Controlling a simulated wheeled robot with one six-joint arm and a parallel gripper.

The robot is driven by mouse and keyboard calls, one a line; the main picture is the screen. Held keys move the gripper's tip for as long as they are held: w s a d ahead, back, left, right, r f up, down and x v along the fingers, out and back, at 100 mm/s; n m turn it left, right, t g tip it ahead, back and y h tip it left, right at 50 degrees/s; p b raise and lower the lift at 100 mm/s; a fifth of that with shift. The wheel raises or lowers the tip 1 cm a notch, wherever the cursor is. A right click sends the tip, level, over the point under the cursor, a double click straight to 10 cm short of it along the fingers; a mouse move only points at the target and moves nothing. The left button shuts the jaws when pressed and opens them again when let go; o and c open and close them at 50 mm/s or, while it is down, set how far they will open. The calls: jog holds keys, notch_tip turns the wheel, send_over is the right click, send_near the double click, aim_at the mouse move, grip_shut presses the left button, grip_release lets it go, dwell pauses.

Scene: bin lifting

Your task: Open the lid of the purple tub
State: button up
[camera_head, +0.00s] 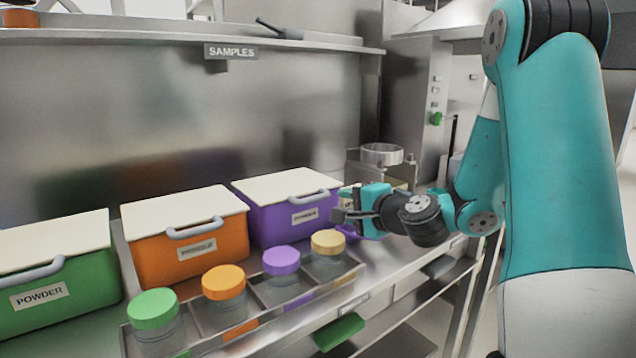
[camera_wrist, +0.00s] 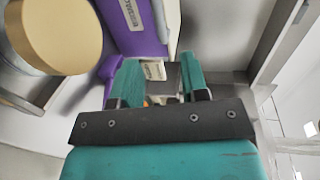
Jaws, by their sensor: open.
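The purple tub (camera_head: 270,222) stands on the steel counter at the right end of a row of tubs. Its cream lid (camera_head: 284,183) is shut, with a grey handle (camera_head: 316,196) at the front edge. My gripper (camera_head: 343,205) is open and empty beside the tub's right front. In the wrist view the fingers of my gripper (camera_wrist: 157,75) are apart, and the purple tub (camera_wrist: 125,45) shows at the upper left beyond them with its label. Whether a finger touches the tub cannot be told.
An orange tub (camera_head: 180,259) and a green tub (camera_head: 75,295) stand to the left. A rack in front holds jars with green, orange, purple and yellow (camera_head: 328,242) caps. A shelf (camera_head: 190,38) runs above. A clear round vessel (camera_head: 382,154) stands behind my gripper.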

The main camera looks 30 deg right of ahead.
aim_at(318, 199)
jog(key=w+p, duration=0.2)
jog(key=w, duration=0.1)
jog(key=w+f+p, duration=0.1)
jog(key=w+p, duration=0.1)
jog(key=w, duration=0.2)
jog(key=w+f+p, duration=0.1)
jog(key=w+p, duration=0.1)
jog(key=w, duration=0.1)
jog(key=shift+w+a+p, duration=0.15)
jog(key=shift+w+p, duration=0.2)
jog(key=shift+p, duration=0.05)
jog(key=shift+w+f, duration=0.25)
jog(key=shift+w, duration=0.3)
